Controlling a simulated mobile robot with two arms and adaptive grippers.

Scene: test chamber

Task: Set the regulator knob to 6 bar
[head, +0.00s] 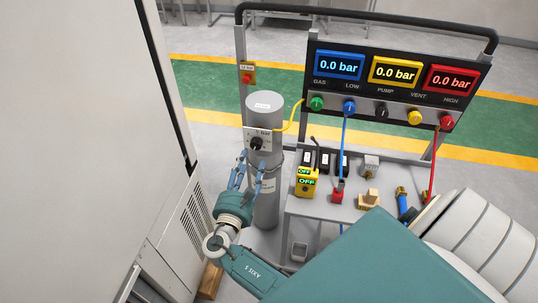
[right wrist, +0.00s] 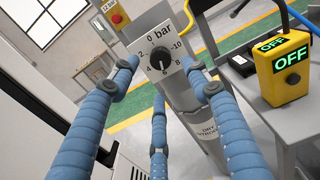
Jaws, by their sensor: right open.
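The regulator knob (head: 256,143) is a black dial on a pale plate on the grey cylinder (head: 266,205). In the right wrist view the knob (right wrist: 162,60) sits within a scale marked 0 to 10 bar, with 6 at the bottom. Its pointer setting is too small to tell surely. My right gripper (head: 252,164) is open and empty, its blue fingers below and in front of the knob in the head view. In the right wrist view its fingers (right wrist: 160,78) spread on both sides of and below the dial, apparently without touching it. My left gripper is not in view.
A panel (head: 395,90) with three displays reading 0.0 bar stands right of the cylinder. A grey bench (head: 320,207) holds a yellow box (head: 306,181) reading OFF and small parts. A yellow hose (head: 293,118) runs beside the cylinder. A white cabinet (head: 80,130) closes off the left.

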